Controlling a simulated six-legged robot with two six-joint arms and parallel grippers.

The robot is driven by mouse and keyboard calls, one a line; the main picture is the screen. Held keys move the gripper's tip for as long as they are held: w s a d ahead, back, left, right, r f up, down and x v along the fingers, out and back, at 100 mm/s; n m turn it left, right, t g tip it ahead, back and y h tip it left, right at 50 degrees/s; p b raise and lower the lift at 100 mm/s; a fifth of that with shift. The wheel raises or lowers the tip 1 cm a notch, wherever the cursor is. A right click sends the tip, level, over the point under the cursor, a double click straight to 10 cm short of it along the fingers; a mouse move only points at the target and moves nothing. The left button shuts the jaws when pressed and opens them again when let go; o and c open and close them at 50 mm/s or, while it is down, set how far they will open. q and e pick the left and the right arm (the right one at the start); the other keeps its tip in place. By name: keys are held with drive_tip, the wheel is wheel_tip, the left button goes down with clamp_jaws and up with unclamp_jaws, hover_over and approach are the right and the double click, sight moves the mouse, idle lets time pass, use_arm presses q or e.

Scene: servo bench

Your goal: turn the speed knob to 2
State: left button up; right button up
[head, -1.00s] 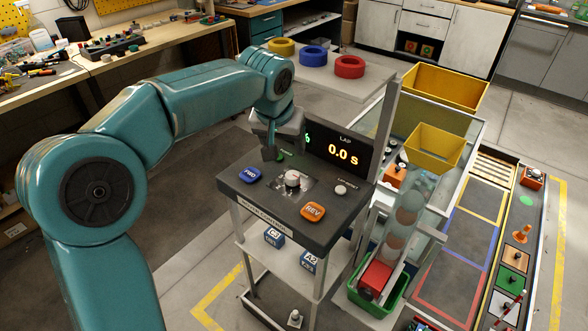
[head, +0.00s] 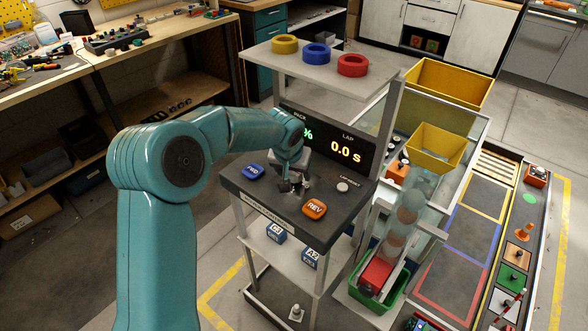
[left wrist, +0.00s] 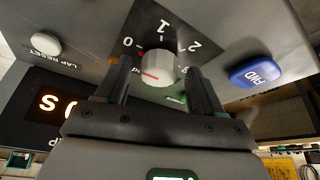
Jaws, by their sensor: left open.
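The speed knob (left wrist: 158,66) is white and round, with a red line on its face. In the left wrist view it sits on a dark dial plate (left wrist: 180,36) marked 0, 1 and 2. I cannot tell surely which number it points at. My left gripper (left wrist: 162,69) is open, with one dark finger on each side of the knob and gaps showing. In the head view my left gripper (head: 294,184) is down at the panel and hides most of the knob.
The panel (head: 277,202) also carries a blue FWD button (head: 253,172), an orange REV button (head: 315,208) and a white lap reset button (head: 343,187). A display (head: 345,150) reading 0.0 s stands behind. Coloured rings (head: 316,53) lie on the shelf above.

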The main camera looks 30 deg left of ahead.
use_arm(q)
drive_tip(key=shift+w+f, duration=0.1)
drive_tip(key=shift+w, duration=0.05)
drive_tip(key=c, duration=1)
drive_tip(key=shift+c, duration=0.2)
